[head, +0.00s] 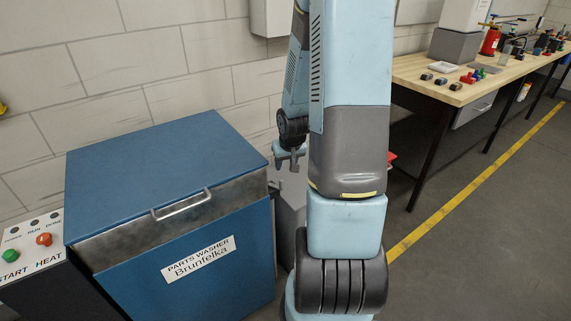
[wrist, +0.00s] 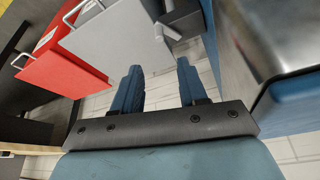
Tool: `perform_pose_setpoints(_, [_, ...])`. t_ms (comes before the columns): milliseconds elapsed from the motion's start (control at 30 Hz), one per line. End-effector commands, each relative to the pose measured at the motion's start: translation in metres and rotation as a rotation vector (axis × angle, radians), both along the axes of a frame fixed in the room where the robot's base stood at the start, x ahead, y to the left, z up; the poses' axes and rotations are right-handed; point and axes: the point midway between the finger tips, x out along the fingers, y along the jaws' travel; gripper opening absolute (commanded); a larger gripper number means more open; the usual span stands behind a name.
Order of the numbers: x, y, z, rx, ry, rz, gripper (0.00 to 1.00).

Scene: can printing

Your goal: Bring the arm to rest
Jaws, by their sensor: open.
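My gripper (head: 290,160) shows in the head view just right of the blue parts washer (head: 165,180), pointing down, with my large blue and grey arm links to its right. In the wrist view, my gripper (wrist: 160,88) has its two blue fingers apart, with nothing between them but the pale tiled surface behind. It holds nothing. Part of my arm hides what lies behind it in the head view.
The washer's lid is down, with a handle (head: 182,204) on its front edge. A control panel (head: 35,245) has green and red buttons. A wooden workbench (head: 450,92) stands at the right. A red drawer or box (wrist: 62,62) and a grey one (wrist: 118,42) lie near my gripper. The floor at right is clear.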

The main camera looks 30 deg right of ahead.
Motion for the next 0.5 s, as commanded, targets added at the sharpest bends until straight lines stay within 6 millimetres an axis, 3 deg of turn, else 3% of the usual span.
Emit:
perform_pose_setpoints(367, [0.000,0.000,0.001,0.000,0.000,0.001,0.42])
perform_pose_setpoints(500, [0.001,0.005,0.013,-0.014,-0.001,0.009,0.42])
